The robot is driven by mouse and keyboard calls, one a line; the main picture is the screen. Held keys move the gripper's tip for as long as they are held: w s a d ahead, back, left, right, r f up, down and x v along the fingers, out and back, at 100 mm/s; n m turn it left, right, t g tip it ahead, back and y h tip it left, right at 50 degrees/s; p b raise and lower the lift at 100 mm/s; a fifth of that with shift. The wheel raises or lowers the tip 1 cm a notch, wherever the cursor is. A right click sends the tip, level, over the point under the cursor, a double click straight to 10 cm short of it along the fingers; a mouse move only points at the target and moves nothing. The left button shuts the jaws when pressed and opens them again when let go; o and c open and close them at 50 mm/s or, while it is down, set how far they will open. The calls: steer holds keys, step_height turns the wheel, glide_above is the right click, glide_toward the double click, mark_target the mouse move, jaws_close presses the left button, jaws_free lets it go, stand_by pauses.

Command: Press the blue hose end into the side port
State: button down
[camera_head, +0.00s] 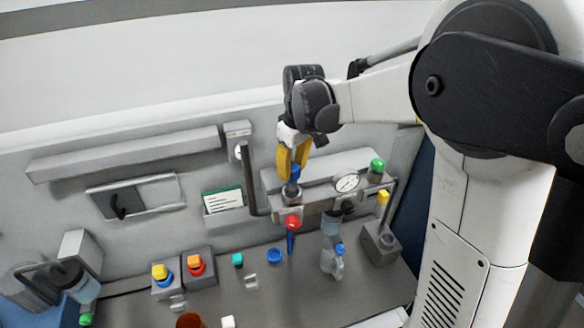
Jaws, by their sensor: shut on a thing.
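My gripper (294,172) has yellow fingers pointing down, shut on a small blue piece that looks like the blue hose end (295,173). It is over the left part of the grey panel unit (322,197) at the back wall. A dark grey fitting (292,189) shows right below the blue piece. I cannot tell whether the two touch, or whether this fitting is the side port. A red knob (292,222) sits on the front of the unit, and a thin blue piece (290,243) hangs below it.
A round gauge (346,182) and a green knob (377,164) are right of my gripper. A grey upright pipe (247,180) stands to the left.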

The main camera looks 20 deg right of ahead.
steer(key=shift+f+b, duration=1.35)
steer(key=shift+f, duration=0.5)
steer(key=shift+f+b, duration=0.4)
steer(key=shift+b, duration=0.3)
stand_by(1.0)
steer(key=c, duration=0.9)
jaws_free()
steer(key=shift+c, duration=0.2)
steer(key=r, duration=0.4)
steer(key=s+r, duration=0.1)
steer(key=r, duration=0.7)
steer(key=shift+s+d, duration=0.15)
steer(key=shift+d, duration=0.2)
